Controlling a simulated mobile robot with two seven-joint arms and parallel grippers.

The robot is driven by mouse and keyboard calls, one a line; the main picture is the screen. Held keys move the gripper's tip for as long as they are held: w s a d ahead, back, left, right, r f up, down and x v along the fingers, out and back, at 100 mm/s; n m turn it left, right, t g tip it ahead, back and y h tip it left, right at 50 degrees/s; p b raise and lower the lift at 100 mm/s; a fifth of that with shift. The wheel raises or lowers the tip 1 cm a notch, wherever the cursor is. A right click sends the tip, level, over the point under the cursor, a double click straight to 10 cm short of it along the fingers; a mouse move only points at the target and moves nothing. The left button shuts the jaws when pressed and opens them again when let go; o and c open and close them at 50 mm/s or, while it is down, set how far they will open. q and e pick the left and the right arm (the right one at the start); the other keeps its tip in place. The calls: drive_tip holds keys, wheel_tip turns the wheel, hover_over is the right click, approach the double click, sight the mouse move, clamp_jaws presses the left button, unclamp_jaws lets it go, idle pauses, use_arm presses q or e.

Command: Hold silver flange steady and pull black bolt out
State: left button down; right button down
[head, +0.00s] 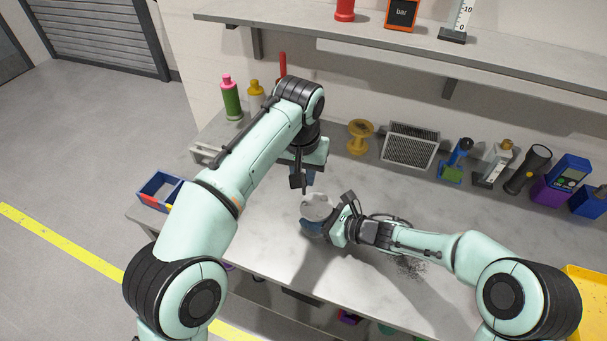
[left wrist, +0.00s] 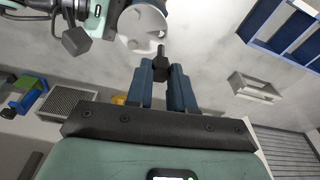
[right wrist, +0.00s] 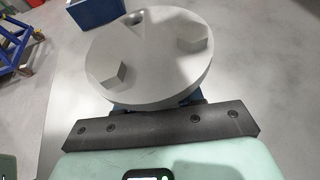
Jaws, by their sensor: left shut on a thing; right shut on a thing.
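The silver flange (head: 316,206) is a pale round disc held above the bench. In the right wrist view the flange (right wrist: 150,60) shows two hexagonal heads and an open hole near its far edge. My right gripper (head: 318,228) is shut on the flange; its fingers are mostly hidden beneath it. My left gripper (head: 308,180) is shut on the black bolt (left wrist: 161,66), whose shank points away from the fingers. In the left wrist view the bolt appears apart from the flange (left wrist: 146,24). No bolt shows in the open hole.
A blue bin (head: 160,190) stands at the bench's left end. Bottles (head: 231,98), a yellow spool (head: 360,137), a grey mesh box (head: 410,145) and a torch (head: 528,168) line the back. A shelf (head: 400,45) runs above. The bench front (head: 290,265) is mostly clear.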

drive_tip(key=shift+s+d+f, duration=0.1)
drive_tip(key=shift+d+f, duration=0.05)
drive_tip(key=shift+f, duration=0.4)
drive_tip(key=c, duration=0.6)
unclamp_jaws()
drive_tip(key=shift+d, duration=0.1)
drive_tip(key=v, duration=0.8)
drive_tip(key=r+v, duration=0.1)
drive_tip(key=v, duration=0.3)
